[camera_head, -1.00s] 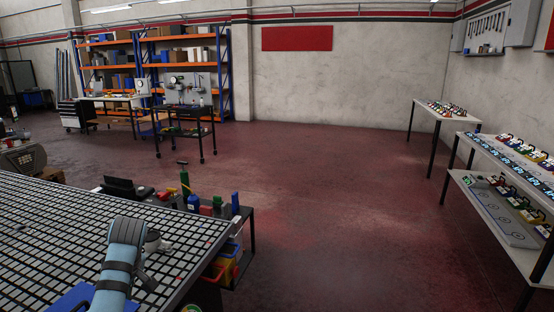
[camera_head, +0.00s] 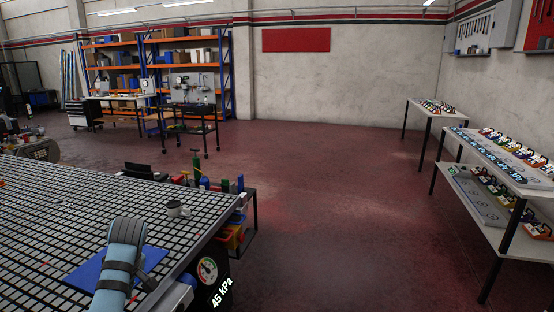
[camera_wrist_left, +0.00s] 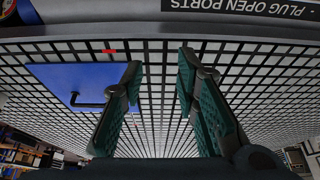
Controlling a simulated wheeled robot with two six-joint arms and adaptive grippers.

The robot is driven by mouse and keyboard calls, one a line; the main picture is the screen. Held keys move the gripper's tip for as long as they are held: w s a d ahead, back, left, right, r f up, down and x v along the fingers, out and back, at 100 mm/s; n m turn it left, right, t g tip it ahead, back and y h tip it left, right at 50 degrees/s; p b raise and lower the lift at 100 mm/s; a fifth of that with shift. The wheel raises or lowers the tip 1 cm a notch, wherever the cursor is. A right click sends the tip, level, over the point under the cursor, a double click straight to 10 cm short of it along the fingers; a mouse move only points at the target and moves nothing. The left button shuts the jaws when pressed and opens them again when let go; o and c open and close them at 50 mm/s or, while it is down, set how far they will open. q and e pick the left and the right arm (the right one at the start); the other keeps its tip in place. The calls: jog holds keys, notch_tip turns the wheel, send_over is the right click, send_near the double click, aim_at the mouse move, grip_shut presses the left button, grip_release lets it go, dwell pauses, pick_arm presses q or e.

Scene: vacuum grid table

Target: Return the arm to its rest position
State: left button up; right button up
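My left arm (camera_head: 122,262) reaches up from the bottom of the head view, over the near part of the grid table (camera_head: 60,215). My left gripper (camera_wrist_left: 160,62) shows in the left wrist view with its two teal-padded fingers apart and nothing between them. A flat blue plate (camera_head: 88,276) lies on the table beside and partly behind the arm. In the left wrist view the blue plate (camera_wrist_left: 60,75) has a black bent handle (camera_wrist_left: 88,104) and lies left of the fingers. My right gripper is out of view.
A small grey cup-shaped thing (camera_head: 175,208) stands near the table's right edge. A pressure gauge (camera_head: 208,270) with a "45 kPa" label is on the table's side. A low stand with bottles (camera_head: 222,186) is beyond it. Open red floor (camera_head: 320,200) lies between table and shelves (camera_head: 500,215).

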pick_arm(q)
jog(key=w+m+t, duration=0.5)
jog(key=w+m, duration=0.1)
jog(key=w, duration=0.3)
notch_tip(320, 180, down, 6)
jog(key=d+m+t, duration=0.2)
jog(key=m, duration=0.1)
jog(key=s+d+f+m+h, duration=0.15)
jog(key=s+f, duration=0.25)
jog(key=f, duration=0.4)
jog(key=s+d+f+m, duration=0.2)
jog(key=s+f, duration=0.2)
jog(key=f, duration=0.3)
jog(key=s+d+f+m+h, duration=0.1)
jog(key=s+f+m, duration=0.15)
jog(key=f, duration=0.55)
jog(key=s+d+f+g, duration=0.1)
jog(key=s+f, duration=0.6)
jog(key=s, duration=0.4)
jog(key=s+d+f+g, duration=0.1)
jog(key=s+f+g, duration=0.1)
jog(key=s+f, duration=0.7)
jog(key=s+d+f+g, duration=0.1)
jog(key=s+g, duration=0.1)
jog(key=s, duration=1.2)
jog(key=s+f+g, duration=0.2)
jog(key=s, duration=1.2)
jog(key=shift+d+h, duration=0.35)
jog(key=shift+h, duration=0.1)
